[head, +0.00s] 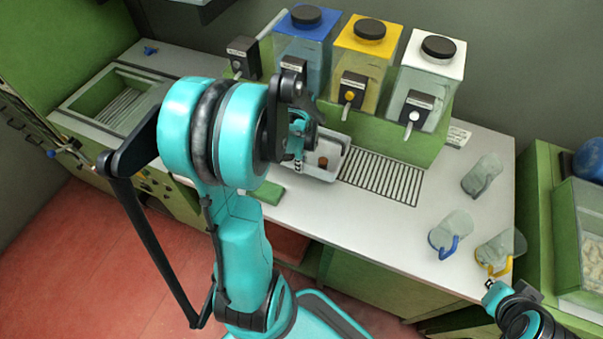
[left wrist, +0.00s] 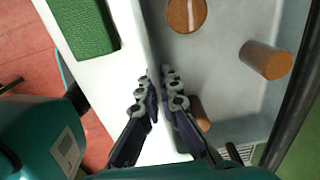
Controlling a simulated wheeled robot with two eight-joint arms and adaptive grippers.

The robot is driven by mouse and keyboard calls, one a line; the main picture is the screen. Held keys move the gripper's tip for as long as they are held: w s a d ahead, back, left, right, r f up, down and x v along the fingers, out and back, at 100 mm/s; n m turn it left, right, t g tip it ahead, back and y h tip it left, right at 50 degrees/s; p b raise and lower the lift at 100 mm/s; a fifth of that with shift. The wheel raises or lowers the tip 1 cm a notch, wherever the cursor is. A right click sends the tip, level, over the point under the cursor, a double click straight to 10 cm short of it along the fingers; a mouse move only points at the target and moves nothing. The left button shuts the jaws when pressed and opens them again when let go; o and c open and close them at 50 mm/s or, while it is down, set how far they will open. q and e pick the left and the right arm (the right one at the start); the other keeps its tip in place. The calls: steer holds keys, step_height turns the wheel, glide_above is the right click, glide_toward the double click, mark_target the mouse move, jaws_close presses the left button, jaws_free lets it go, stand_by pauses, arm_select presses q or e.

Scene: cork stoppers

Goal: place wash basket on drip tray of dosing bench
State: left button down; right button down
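The wash basket (head: 318,174) is a pale grey, open-topped box with brown corks in it. It stands on the bench top just left of the drip tray (head: 385,178), a dark slatted grille in front of the dispensers. In the left wrist view, the basket (left wrist: 215,65) fills the right half, with several corks visible. My left gripper (head: 298,165) is at the basket's near left wall; in its wrist view the fingers (left wrist: 158,78) are close together, one each side of the wall. My right gripper (head: 491,290) is low at the right, away from the basket; its fingers are unclear.
Blue, yellow and white-lidded dispensers (head: 365,60) stand on a green block behind the drip tray. A green pad (head: 268,192) lies in front of the basket. A sink (head: 120,100) is at left. Bench front right of the pad is clear.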

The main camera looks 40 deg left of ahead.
mark_target(301, 179)
arm_select(q)
steer(key=shift+w+a+f, duration=0.15)
steer(key=shift+w+f, duration=0.05)
steer(key=shift+w, duration=0.1)
steer(key=shift+f, duration=0.25)
steer(key=shift+f+b, duration=0.8)
steer(key=shift+f, duration=0.95)
steer(key=shift+f+b, duration=0.25)
steer(key=shift+b, duration=0.05)
steer(key=c, duration=1.7)
jaws_free()
steer(key=shift+r, duration=0.1)
